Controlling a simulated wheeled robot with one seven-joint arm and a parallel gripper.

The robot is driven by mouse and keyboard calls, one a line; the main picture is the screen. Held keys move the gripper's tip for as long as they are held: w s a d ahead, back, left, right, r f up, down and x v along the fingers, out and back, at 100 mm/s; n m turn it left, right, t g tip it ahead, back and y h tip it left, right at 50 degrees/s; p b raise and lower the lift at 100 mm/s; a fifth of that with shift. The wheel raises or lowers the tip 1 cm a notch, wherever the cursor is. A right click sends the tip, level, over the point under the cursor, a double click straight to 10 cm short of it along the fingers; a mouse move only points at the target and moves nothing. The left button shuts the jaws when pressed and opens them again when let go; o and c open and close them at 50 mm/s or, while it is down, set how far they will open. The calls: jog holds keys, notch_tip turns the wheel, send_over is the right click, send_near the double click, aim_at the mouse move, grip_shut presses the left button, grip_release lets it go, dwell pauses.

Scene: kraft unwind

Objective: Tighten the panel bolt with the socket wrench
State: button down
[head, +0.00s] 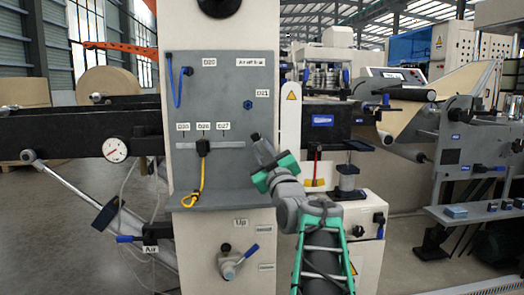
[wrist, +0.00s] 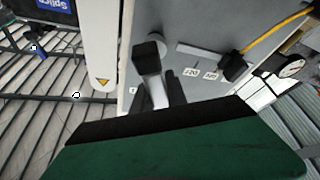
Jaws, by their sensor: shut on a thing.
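The grey panel (head: 225,85) stands upright in the head view. A blue hex bolt (head: 248,105) sits on its right side beside the label D21. My gripper (head: 268,165) is near the panel's right edge, below the bolt. It is shut on the socket wrench (head: 263,150), which has a dark head and a light grey shaft. In the wrist view the wrench's black head (wrist: 148,52) stands out beyond the fingers (wrist: 154,97). The head is apart from the bolt in the head view. Whether the wrench touches the panel I cannot tell. The bolt is not identifiable in the wrist view.
A light bar (head: 222,145) with a black plug and yellow cable (head: 200,182) crosses the panel's lower part. A blue cable (head: 175,85) hangs at its upper left. A white post (head: 290,115) with a warning triangle stands right of the panel. A small ledge (head: 222,200) juts out below.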

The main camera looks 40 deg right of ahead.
aim_at(265, 148)
jog(key=shift+r+m+h+p, duration=0.15)
jog(key=shift+m+h, duration=0.4)
jog(key=shift+m, duration=0.65)
jog(key=shift+r+m+h+p, duration=0.15)
jog(key=shift+m+h, duration=0.4)
jog(key=shift+m, duration=0.65)
jog(key=shift+f+m+g, duration=0.15)
jog(key=shift+m+g, duration=0.15)
jog(key=shift+m, duration=0.1)
jog(key=shift+m+h, duration=0.8)
jog(key=shift+m, duration=0.3)
jog(key=shift+d+m+g+h, duration=0.15)
jog(key=shift+m+g+h, duration=0.2)
jog(key=shift+m, duration=0.25)
jog(key=shift+s, duration=0.15)
jog(key=s+a, duration=0.1)
jog(key=s, duration=0.1)
jog(key=s+a, duration=0.1)
jog(key=s, duration=0.1)
jog(key=shift+a+b, duration=0.3)
jog(key=shift+a, duration=0.1)
jog(key=shift+a, duration=0.1)
